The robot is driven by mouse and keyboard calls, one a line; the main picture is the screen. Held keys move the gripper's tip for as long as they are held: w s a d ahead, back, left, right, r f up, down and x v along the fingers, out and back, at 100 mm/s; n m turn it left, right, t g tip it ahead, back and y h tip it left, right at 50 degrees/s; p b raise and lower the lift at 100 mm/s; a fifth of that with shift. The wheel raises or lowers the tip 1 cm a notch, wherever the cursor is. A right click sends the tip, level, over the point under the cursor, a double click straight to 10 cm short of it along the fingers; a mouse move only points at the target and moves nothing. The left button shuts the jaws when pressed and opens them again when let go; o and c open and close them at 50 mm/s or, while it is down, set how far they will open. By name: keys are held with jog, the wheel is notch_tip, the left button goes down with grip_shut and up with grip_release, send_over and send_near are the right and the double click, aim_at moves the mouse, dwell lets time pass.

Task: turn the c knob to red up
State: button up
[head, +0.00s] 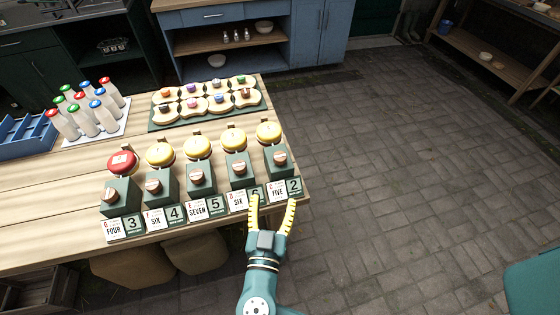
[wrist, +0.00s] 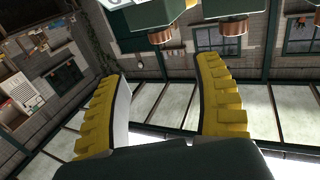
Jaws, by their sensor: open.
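A row of dark green boxes stands along the table's front edge, each with a round copper knob on its face. The far-right box has a knob (head: 280,158) over a card (head: 286,188) that reads FIVE and 2; its small red letter looks like C, but is too small to be sure. A yellow dome (head: 268,131) stands behind that box. My gripper (head: 273,200) is open and empty in front of the two rightmost boxes, apart from the knobs. In the wrist view two copper knobs (wrist: 230,42) (wrist: 160,36) show beyond the yellow fingers.
The far-left box has a red dome (head: 123,162); the other domes are yellow. Behind them lie a dark green tray (head: 154,127) of wooden pieces with coloured knobs, several capped bottles (head: 87,121) and a blue crate (head: 28,149). The paved floor to the right is clear.

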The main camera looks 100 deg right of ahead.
aim_at(280, 163)
jog(key=x, duration=1.4)
jog(key=shift+w, duration=0.1)
jog(key=c, duration=1.2)
jog(key=shift+b, duration=0.3)
grip_shut()
